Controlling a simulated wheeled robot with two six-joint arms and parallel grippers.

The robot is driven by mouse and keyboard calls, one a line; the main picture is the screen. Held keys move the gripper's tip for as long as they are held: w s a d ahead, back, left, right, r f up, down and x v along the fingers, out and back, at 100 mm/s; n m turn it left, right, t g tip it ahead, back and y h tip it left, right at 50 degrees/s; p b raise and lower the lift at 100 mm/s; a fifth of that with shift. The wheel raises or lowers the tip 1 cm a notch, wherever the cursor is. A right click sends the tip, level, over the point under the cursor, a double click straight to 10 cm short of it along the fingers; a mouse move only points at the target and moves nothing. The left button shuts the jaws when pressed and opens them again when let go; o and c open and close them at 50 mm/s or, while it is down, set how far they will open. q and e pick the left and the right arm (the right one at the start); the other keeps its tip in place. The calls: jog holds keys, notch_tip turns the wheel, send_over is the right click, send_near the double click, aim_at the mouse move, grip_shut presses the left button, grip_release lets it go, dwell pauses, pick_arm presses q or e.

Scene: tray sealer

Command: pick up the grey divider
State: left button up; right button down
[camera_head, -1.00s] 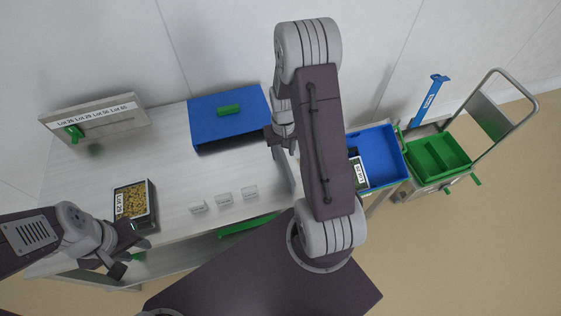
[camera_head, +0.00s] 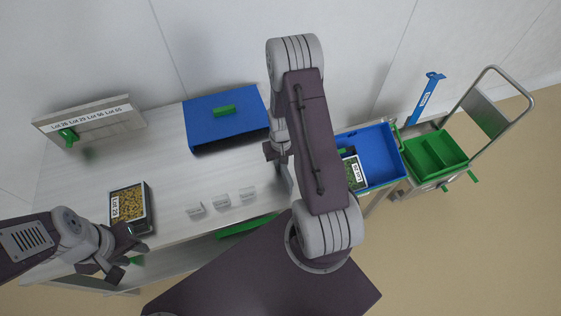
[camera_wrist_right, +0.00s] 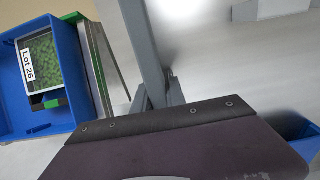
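The grey divider is a narrow upright plate (camera_head: 287,177) at the right end of the table, partly behind my right arm. In the right wrist view it is a long grey strip (camera_wrist_right: 146,48) running up from between my right gripper's fingertips (camera_wrist_right: 158,98). In the head view my right gripper (camera_head: 274,153) is at the divider's upper end, partly covered by my arm. The fingers look close around the strip, but I cannot tell whether they grip it. My left gripper (camera_head: 108,268) is open and empty by the table's front left edge, away from the divider.
A tray labelled Lot 29 (camera_head: 147,215), several small clear pieces (camera_head: 221,200) and a blue box (camera_head: 205,137) stand on the table. Right of it, a blue bin (camera_head: 388,152) holds a Lot 26 tray (camera_wrist_right: 30,67). A trolley with a green crate (camera_head: 458,158) stands beyond.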

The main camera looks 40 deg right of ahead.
jog(key=shift+r, duration=0.1)
notch_tip(320, 180, up, 4)
jog(key=shift+s+d+r, duration=0.15)
jog(key=shift+r, duration=0.1)
jog(key=s+d+r, duration=0.2)
jog(key=s+r, duration=0.1)
jog(key=s, duration=0.2)
jog(key=s+d+r+p, duration=0.1)
jog(key=s+d+r, duration=0.1)
jog(key=s, duration=0.3)
jog(key=shift+s+r, duration=0.25)
jog(key=shift+r, duration=0.45)
jog(key=shift+d, duration=0.1)
jog(key=w+a+r+n, duration=0.1)
jog(key=w+a+r, duration=0.1)
jog(key=w+a, duration=0.4)
jog(key=w+a+r+n+p, duration=0.1)
jog(key=w+a, duration=0.4)
jog(key=a, duration=0.5)
jog(key=shift+w+a+r+n, duration=0.25)
jog(key=shift+w+r+n, duration=0.1)
jog(key=shift+r+n, duration=0.5)
